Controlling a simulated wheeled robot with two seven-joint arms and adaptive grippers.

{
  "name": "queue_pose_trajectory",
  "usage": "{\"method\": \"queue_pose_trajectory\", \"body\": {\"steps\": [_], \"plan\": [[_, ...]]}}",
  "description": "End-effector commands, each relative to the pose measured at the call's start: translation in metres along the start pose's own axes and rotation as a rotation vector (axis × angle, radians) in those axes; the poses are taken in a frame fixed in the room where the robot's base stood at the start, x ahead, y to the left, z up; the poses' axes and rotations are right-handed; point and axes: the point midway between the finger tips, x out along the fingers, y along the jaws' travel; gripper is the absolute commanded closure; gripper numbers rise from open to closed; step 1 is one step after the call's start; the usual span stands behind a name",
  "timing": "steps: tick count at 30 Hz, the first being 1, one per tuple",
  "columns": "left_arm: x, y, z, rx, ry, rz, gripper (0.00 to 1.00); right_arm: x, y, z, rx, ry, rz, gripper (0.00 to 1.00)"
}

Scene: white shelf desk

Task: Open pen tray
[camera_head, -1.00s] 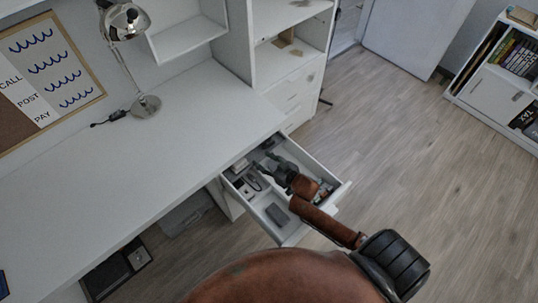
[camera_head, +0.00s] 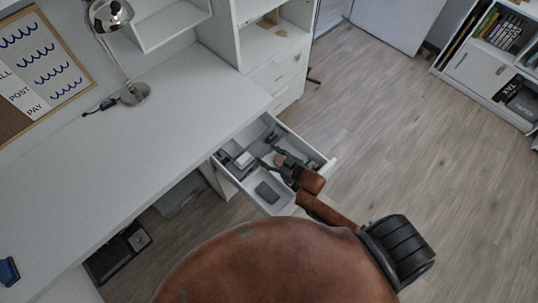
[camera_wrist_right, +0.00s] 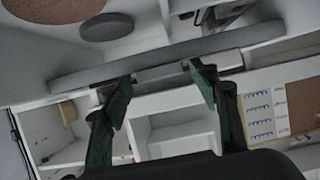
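The pen tray appears to be the white drawer (camera_head: 329,167) under the right end of the desk. It is pulled well out and several small items lie in it. My right gripper (camera_head: 269,158) is over the drawer, partly hiding its inside; from the head view I cannot tell whether it touches anything. In the right wrist view the two green-padded fingers of my right gripper (camera_wrist_right: 162,90) are spread apart with nothing held between them. A grey bar (camera_wrist_right: 100,72) crosses behind the fingers; what it belongs to is unclear. My left gripper is not in view.
The white desk top (camera_head: 120,180) is mostly clear, with a silver lamp (camera_head: 134,94) at its back. A dark grey item (camera_head: 267,192) and a small white box (camera_head: 244,160) lie in the drawer. Open wooden floor (camera_head: 420,140) is to the right.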

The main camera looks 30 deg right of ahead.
Motion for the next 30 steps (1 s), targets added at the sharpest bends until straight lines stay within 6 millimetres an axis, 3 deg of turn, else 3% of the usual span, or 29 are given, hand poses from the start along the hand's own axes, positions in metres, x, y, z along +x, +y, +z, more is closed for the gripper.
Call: {"method": "queue_pose_trajectory", "body": {"steps": [8,13,24,30], "plan": [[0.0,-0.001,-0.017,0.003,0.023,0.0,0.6,0.0,0.0,0.0,0.001,0.0,0.001,0.39],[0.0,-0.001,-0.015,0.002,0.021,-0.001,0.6,-0.003,0.0,-0.007,0.0,0.001,0.0,0.39],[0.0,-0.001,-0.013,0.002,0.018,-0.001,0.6,-0.029,0.001,-0.069,0.0,0.002,0.0,0.39],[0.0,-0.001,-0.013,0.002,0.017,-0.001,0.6,-0.037,0.001,-0.089,0.0,0.001,0.001,0.39]]}}
